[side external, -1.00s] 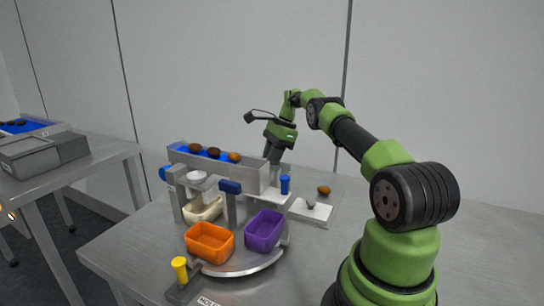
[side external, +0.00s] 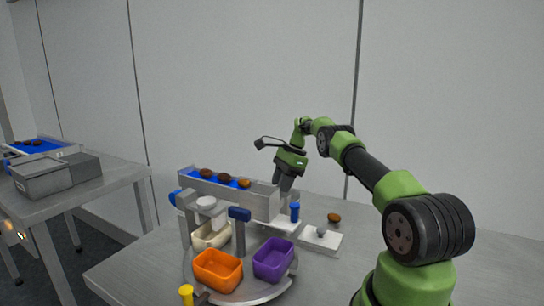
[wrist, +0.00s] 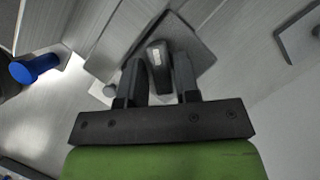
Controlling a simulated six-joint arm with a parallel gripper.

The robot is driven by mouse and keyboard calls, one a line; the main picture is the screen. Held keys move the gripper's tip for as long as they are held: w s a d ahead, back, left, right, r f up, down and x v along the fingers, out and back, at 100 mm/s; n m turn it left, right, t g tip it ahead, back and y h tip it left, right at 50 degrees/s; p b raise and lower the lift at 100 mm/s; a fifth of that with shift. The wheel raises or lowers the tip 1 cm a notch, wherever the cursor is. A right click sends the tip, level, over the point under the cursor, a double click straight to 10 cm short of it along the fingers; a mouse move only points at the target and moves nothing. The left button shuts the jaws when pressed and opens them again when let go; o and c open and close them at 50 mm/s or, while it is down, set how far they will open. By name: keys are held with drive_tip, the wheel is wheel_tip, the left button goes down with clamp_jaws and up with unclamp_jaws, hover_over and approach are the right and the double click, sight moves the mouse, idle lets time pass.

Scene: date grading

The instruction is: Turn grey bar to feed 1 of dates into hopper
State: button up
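The grey bar (wrist: 158,68) is a dark, short bar with a pale mark, seen in the wrist view. My gripper (wrist: 158,62) is around it, one finger on each side. The bar sits slightly askew between the fingers, with a narrow gap at its left, so the fingers look open. Three brown dates (side external: 225,178) lie in a row on the trough's blue belt. A white round cup (side external: 206,203), perhaps the hopper, is below the trough's front.
An orange bin (side external: 218,270), a purple bin (side external: 273,260) and a cream bin (side external: 211,236) stand on a round turntable. A blue-topped post (side external: 240,214) and a blue knob (side external: 295,211) are close by.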

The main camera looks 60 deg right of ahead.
drive_tip(key=m+h, duration=0.1)
drive_tip(key=m, duration=0.2)
drive_tip(key=m+t+h, duration=0.1)
drive_tip(key=m, duration=0.2)
drive_tip(key=shift+a+m, duration=0.1)
drive_tip(key=shift+m, duration=0.3)
drive_tip(key=m+h, duration=0.1)
drive_tip(key=m, duration=0.1)
drive_tip(key=shift+m+t, duration=0.3)
drive_tip(key=shift+t, duration=0.1)
drive_tip(key=shift+s+r+m+h, duration=0.1)
drive_tip(key=shift+r+m+h, duration=0.2)
drive_tip(key=shift+m, duration=0.2)
drive_tip(key=v, duration=0.9)
drive_tip(key=s+a+r+n, duration=0.1)
drive_tip(key=a+r+n, duration=0.3)
drive_tip(key=a+n, duration=0.2)
drive_tip(key=s+a+r+n+t, duration=0.1)
drive_tip(key=a+r+n, duration=0.3)
drive_tip(key=a, duration=0.6)
drive_tip(key=s+a+r+n, duration=0.2)
drive_tip(key=a+r+n, duration=0.2)
drive_tip(key=a+n, duration=0.4)
drive_tip(key=shift+r+n, duration=0.3)
drive_tip(key=shift+n, duration=0.3)
